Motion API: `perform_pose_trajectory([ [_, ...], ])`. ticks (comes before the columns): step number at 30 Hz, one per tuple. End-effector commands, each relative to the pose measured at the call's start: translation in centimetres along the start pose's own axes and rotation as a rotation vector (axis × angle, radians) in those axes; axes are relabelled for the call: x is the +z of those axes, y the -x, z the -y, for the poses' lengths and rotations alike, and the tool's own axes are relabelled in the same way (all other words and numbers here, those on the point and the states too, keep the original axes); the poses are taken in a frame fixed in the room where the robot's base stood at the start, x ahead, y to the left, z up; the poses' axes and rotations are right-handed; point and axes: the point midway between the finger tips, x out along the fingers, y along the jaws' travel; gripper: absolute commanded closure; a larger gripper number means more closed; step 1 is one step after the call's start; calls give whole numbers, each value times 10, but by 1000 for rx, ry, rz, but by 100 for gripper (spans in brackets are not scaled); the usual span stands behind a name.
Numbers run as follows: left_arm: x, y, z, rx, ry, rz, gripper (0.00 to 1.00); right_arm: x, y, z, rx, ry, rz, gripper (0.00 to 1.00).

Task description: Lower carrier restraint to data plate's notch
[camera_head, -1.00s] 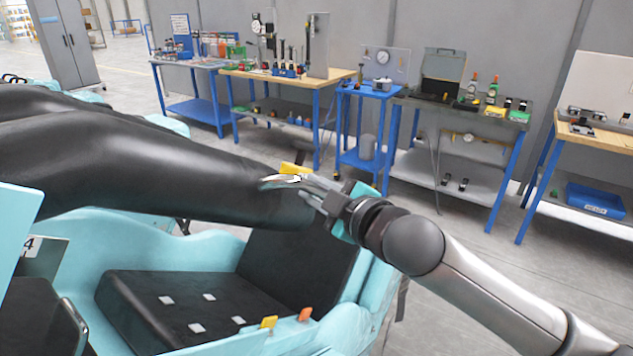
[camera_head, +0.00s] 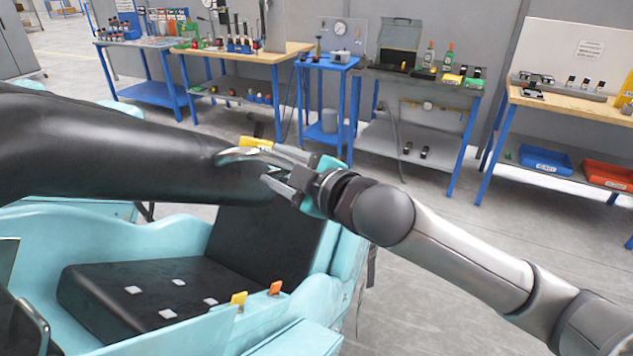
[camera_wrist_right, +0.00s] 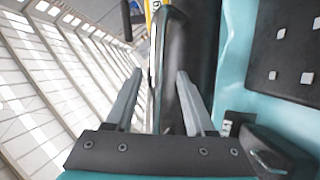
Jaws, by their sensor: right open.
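The carrier restraint (camera_head: 110,140) is a long, thick black padded bar. It reaches across above the black seat of a teal car in the head view. A curved metal handle (camera_head: 245,152) and a yellow tab (camera_head: 256,142) are at its right end. My right gripper (camera_head: 278,168) is open at this end, its fingers spread. In the right wrist view, the handle (camera_wrist_right: 166,50) runs between the open fingers (camera_wrist_right: 160,90), with gaps showing. A small black-and-white plate (camera_wrist_right: 236,122) is on the teal side; I cannot tell whether it is the data plate. No notch is discernible. My left gripper is out of view.
The black seat (camera_head: 150,295) has white squares on it. A yellow tab (camera_head: 239,299) and an orange tab (camera_head: 275,288) stand on the teal car edge. Workbenches (camera_head: 420,130) line the back wall. Grey floor (camera_head: 430,220) is clear between car and benches.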

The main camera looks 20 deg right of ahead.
Motion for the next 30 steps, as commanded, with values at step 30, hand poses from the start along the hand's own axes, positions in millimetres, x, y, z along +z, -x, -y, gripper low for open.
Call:
perform_pose_trajectory([
  [30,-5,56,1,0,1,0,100,-2,100,-1,-4,-5,3,45],
])
